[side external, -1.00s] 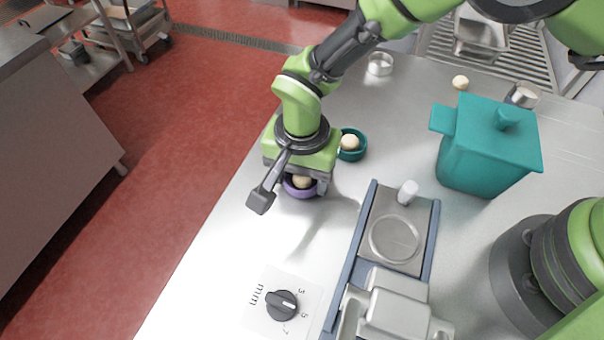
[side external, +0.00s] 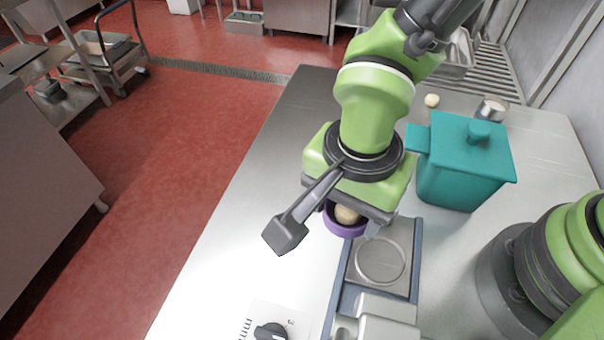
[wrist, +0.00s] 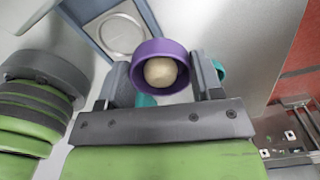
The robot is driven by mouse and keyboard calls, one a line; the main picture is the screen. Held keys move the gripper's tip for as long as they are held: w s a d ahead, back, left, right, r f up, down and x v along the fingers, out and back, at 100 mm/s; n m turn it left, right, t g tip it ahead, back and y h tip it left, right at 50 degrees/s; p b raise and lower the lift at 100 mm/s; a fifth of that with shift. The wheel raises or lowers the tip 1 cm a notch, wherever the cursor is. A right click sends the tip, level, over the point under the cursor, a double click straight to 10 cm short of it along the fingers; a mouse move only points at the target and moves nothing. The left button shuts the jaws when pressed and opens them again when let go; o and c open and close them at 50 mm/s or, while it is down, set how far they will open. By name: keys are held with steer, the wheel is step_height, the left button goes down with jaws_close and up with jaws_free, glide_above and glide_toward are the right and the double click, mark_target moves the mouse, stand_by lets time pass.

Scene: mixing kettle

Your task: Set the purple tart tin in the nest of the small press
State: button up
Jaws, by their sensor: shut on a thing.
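The purple tart tin (side external: 344,229) holds a pale ball of dough (side external: 346,214). My gripper (side external: 352,218) is shut on the tin and holds it just left of the small press. In the wrist view the tin (wrist: 160,47) sits between both fingers of my gripper (wrist: 160,75). The small press (side external: 345,285) has a blue frame and a metal plate with a round nest (side external: 380,261). The nest is empty and also shows in the wrist view (wrist: 121,35). The gripper hides part of the press's far end.
A teal lidded box (side external: 462,165) stands right of the press. A dough ball (side external: 432,100) and a small metal cup (side external: 492,109) lie behind it. A black dial (side external: 270,332) is at the near edge.

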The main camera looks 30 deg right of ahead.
steer(key=m, duration=0.2)
glide_toward(379, 262)
steer(key=shift+f, duration=2.75)
steer(key=shift+f, duration=0.7)
steer(key=o, duration=1.1)
step_height(379, 262, up, 7)
